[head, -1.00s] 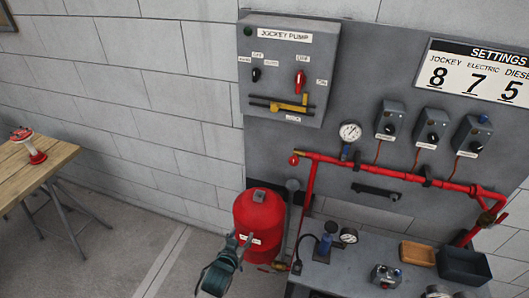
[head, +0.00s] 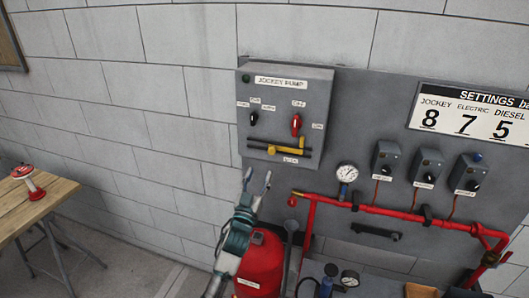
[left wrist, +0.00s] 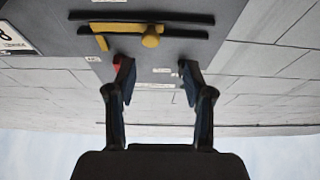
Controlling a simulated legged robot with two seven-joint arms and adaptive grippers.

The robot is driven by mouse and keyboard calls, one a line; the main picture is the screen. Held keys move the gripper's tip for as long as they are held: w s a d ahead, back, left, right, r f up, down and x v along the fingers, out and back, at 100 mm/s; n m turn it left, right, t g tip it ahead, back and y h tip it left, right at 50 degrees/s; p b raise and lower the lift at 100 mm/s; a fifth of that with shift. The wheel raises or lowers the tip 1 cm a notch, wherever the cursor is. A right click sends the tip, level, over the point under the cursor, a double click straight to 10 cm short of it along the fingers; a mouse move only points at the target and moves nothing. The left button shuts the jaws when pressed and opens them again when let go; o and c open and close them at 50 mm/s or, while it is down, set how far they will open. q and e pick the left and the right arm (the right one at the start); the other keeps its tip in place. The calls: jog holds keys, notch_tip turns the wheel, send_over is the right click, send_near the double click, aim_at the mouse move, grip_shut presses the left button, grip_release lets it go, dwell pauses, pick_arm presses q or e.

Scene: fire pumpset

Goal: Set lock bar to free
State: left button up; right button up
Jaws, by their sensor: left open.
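The lock bar (head: 285,150) is a yellow bar in dark slotted rails low on the grey jockey pump panel (head: 258,84). Its yellow knob and rails also show at the top of the left wrist view, with the lock bar's yellow strip (left wrist: 128,28) between two black rails. Above it in the head view are a red switch (head: 296,124) and a black switch (head: 253,118). My left gripper (head: 258,176) is open and empty, below the panel, fingers pointing up. In the left wrist view its fingers (left wrist: 155,66) stand apart, not touching the bar.
A red tank (head: 262,265) stands behind and below my left gripper. A red pipe (head: 390,211) with a gauge (head: 347,174) runs right of it. Several grey boxes are on the wall. A wooden table (head: 30,205) is at left.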

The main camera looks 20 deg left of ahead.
aim_at(272, 152)
pick_arm(q)
jog(key=p+x, duration=0.1)
jog(key=x, duration=0.8)
jog(key=shift+w+r, duration=0.1)
jog(key=shift+w, duration=0.15)
jog(key=shift+w+a, duration=0.1)
jog(key=shift+a, duration=0.1)
jog(key=shift+d, duration=0.1)
jog(key=shift+s+d+r, duration=0.1)
jog(key=shift+s+d, duration=0.05)
jog(key=shift+d, duration=0.4)
jog(key=shift+s+d+r, duration=0.1)
jog(key=shift+s+d, duration=0.05)
jog(key=shift+d, duration=0.4)
grip_shut()
jog(key=shift+a, duration=0.15)
jog(key=a+p, duration=0.1)
jog(key=a, duration=0.3)
jog(key=shift+w+p, duration=0.15)
jog(key=shift+p, duration=0.15)
jog(key=shift+a, duration=0.35)
pick_arm(e)
notch_tip(272, 152, up, 3)
jog(key=shift+w+f, duration=0.1)
jog(key=shift+f, duration=0.1)
